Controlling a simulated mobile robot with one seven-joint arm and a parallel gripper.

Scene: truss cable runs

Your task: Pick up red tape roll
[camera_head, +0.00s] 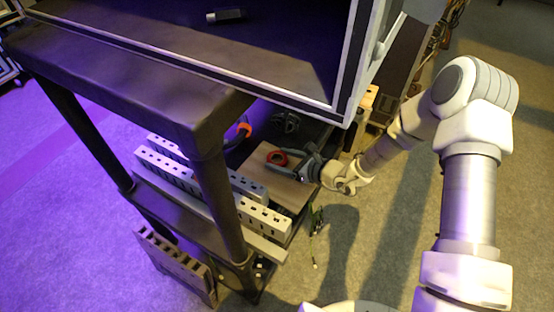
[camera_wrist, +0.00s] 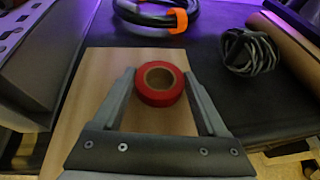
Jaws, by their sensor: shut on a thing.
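The red tape roll (camera_wrist: 161,98) sits between the two fingers of my gripper (camera_wrist: 160,77), near their tips, in the wrist view. Its hole faces up and shows a tan core. The fingers are shut on it, one at each side. In the head view the red tape roll (camera_head: 283,155) shows at the tips of my gripper (camera_head: 279,162), over the wooden board (camera_head: 258,152). I cannot tell whether the roll still touches the board.
A cable coil with an orange strap (camera_wrist: 179,20) lies behind the roll. A dark cable coil (camera_wrist: 249,52) lies to the right. White socket strips (camera_head: 262,215) line the shelf's left side. A dark post (camera_head: 218,205) and the upper case (camera_head: 345,90) stand close by.

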